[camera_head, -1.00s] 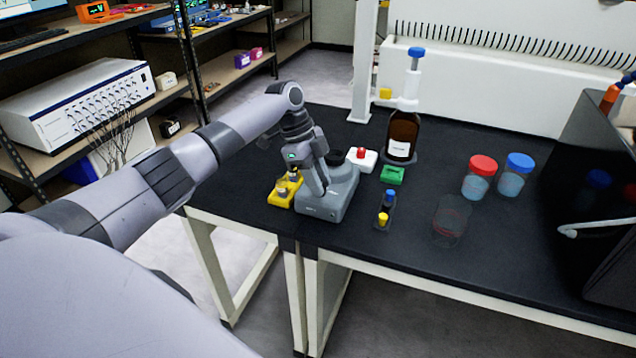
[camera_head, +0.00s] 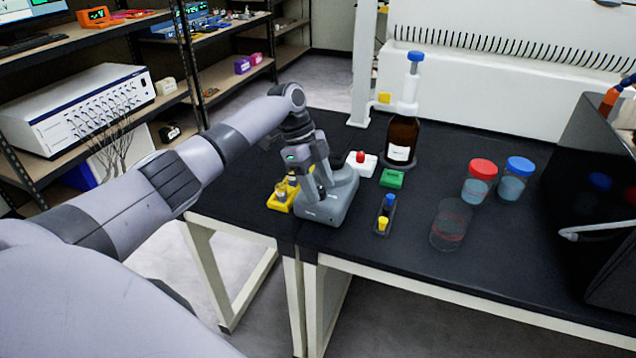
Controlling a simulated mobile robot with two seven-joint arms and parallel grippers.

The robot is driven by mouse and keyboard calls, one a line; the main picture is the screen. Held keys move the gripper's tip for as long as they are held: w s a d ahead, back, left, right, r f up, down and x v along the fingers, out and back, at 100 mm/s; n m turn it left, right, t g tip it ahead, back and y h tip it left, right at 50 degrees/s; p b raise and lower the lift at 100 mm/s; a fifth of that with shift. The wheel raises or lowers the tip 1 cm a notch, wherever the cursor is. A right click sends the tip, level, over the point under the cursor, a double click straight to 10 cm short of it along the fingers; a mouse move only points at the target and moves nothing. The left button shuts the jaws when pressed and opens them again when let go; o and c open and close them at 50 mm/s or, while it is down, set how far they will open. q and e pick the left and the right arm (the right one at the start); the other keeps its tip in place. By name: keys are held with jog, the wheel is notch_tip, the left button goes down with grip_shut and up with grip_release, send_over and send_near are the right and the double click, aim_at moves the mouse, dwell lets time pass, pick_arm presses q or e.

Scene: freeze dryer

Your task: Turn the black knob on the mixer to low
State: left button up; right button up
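The grey mixer (camera_head: 328,208) stands near the left front edge of the black bench. A black round cup (camera_head: 336,160) shows on its top at the back, partly behind my gripper. My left gripper (camera_head: 318,190) points down at the mixer's upper left side, with its fingers at or just over the body. I cannot tell whether they touch it. The black knob cannot be made out; the fingers cover that part of the mixer. The finger gap is too small to judge. My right gripper is not in view.
A yellow holder (camera_head: 281,202) with small vials sits left of the mixer.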

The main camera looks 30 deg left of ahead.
pick_arm(q)
jog(key=shift+a, duration=0.1)
jog(key=v, duration=0.7)
jog(key=shift+b, duration=0.35)
